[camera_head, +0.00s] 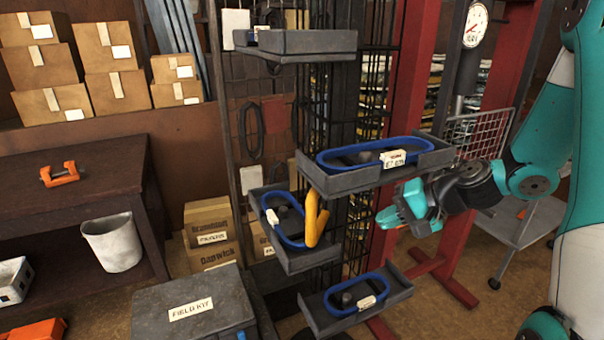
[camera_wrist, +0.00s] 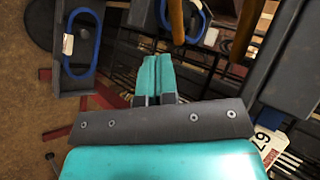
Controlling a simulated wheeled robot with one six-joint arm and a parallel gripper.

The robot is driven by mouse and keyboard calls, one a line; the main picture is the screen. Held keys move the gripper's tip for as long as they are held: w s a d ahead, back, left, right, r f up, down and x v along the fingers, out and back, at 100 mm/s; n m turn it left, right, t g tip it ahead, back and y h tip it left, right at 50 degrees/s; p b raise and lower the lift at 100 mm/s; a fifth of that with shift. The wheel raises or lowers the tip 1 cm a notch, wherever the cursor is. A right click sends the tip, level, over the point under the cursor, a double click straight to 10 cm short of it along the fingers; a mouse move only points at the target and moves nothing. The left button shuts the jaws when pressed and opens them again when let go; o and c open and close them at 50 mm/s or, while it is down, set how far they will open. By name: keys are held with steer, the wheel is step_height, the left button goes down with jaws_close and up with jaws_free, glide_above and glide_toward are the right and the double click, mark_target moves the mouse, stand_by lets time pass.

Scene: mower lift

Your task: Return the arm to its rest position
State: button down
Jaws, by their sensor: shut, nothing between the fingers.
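My arm (camera_head: 540,130) comes in from the right in the head view, teal and dark grey, bent at the elbow. My gripper (camera_head: 392,217) points left, just below and in front of the upper tray with a blue loop. In the wrist view my gripper's teal fingers (camera_wrist: 155,75) are together with nothing between them. They point toward the rack's trays and do not appear to hold anything.
Grey trays with blue loops hang on the rack: upper (camera_head: 430,160), middle (camera_head: 310,262) with a yellow hook (camera_head: 316,218), and lower (camera_head: 395,292). A red post (camera_head: 408,60) and wire basket (camera_head: 478,135) stand near my arm.

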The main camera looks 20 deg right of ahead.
steer(key=shift+a, duration=0.1)
steer(key=s+a+r+n+g, duration=0.3)
steer(key=a+n, duration=0.1)
steer(key=a, duration=0.3)
steer(key=s+a+r+n+g, duration=0.25)
steer(key=s+a+n, duration=0.2)
steer(key=a, duration=0.25)
steer(key=s+a+r+n+h, duration=0.1)
steer(key=s+a+r+n, duration=0.1)
steer(key=s, duration=0.3)
steer(key=s+a+r+n+g+h, duration=0.1)
steer(key=s+a+r+n+h, duration=0.1)
steer(key=s+n, duration=0.3)
steer(key=shift+s+a+r, duration=0.6)
steer(key=shift+a+r, duration=0.15)
steer(key=shift+a, duration=0.15)
steer(key=shift+g, duration=0.25)
